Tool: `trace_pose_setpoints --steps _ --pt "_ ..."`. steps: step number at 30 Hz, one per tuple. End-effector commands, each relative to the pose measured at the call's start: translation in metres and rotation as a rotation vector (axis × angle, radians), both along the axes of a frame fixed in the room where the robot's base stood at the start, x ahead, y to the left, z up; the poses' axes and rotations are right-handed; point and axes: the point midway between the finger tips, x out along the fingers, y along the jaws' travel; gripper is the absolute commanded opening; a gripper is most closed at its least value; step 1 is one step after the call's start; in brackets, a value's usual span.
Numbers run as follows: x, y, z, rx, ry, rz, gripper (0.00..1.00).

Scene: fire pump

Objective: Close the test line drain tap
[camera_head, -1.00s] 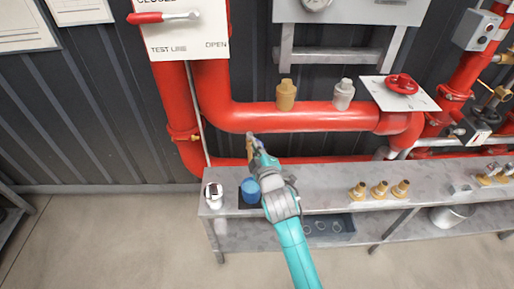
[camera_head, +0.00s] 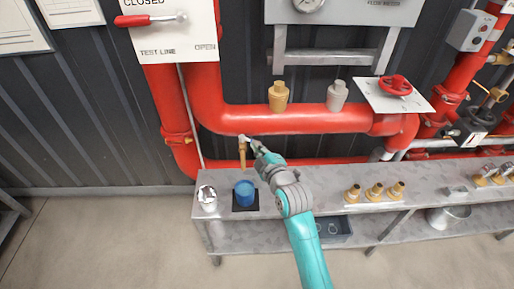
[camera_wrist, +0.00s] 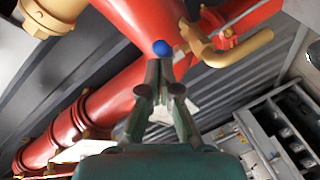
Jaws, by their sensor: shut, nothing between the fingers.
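The drain tap is a small brass fitting (camera_head: 242,155) hanging below the large red pipe, above the bench's back edge. In the wrist view its bent brass spout (camera_wrist: 237,50) lies right of the fingertips. A small blue ball-shaped knob (camera_wrist: 161,47) shows just beyond the fingertips; I cannot tell whether they touch it. My gripper (camera_head: 256,147) is beside the tap, on its right, with its tips close to the tap's top. In the wrist view my gripper (camera_wrist: 166,66) is shut and empty. The tap's handle is too small to make out in the head view.
The grey bench (camera_head: 320,190) holds a blue cup (camera_head: 245,194), a silver-white item (camera_head: 207,197) and several brass fittings. The red pipe (camera_head: 290,118) runs just above my gripper. A red-handled TEST LINE lever (camera_head: 135,20) is on the panel at upper left.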

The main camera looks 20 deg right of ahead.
Motion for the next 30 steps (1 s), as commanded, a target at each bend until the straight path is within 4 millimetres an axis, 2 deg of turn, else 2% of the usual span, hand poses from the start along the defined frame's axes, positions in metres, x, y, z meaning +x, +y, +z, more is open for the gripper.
trace_pose_setpoints --steps 9,16,25,30 --pt "0.003 -0.008 0.000 0.002 0.000 0.121 0.00" --pt "0.008 -0.014 0.000 0.001 0.000 0.119 0.00" --pt "0.008 -0.012 0.002 0.000 -0.001 0.120 0.00" --pt "0.011 -0.007 0.010 -0.001 -0.002 0.120 0.00"
